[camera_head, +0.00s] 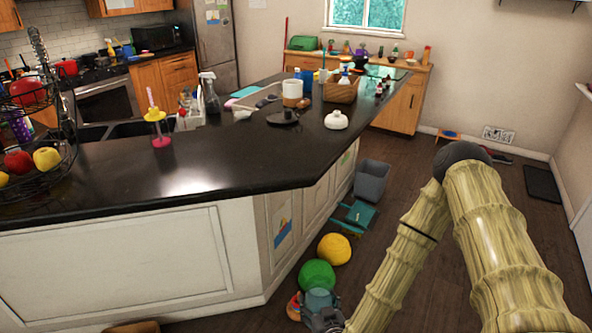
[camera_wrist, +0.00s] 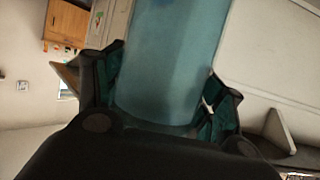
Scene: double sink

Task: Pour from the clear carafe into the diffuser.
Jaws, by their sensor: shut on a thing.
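The clear carafe (camera_wrist: 172,60) looks bluish and see-through, and it fills the space between the jaws of my gripper (camera_wrist: 165,95) in the wrist view. My gripper is shut on it. In the head view the carafe (camera_head: 319,299) and my gripper (camera_head: 326,318) are low at the bottom edge, in front of the counter and below its top. A squat white rounded object with a small top (camera_head: 336,120), which may be the diffuser, stands on the black counter near its right edge. The carafe's mouth and contents cannot be made out.
The black countertop (camera_head: 190,175) has a wide clear stretch at the front. A dark low object (camera_head: 283,118), a white container with a brown band (camera_head: 292,93) and a basket (camera_head: 341,90) stand near the white object. Green (camera_head: 317,274) and yellow balls (camera_head: 334,249) lie on the floor.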

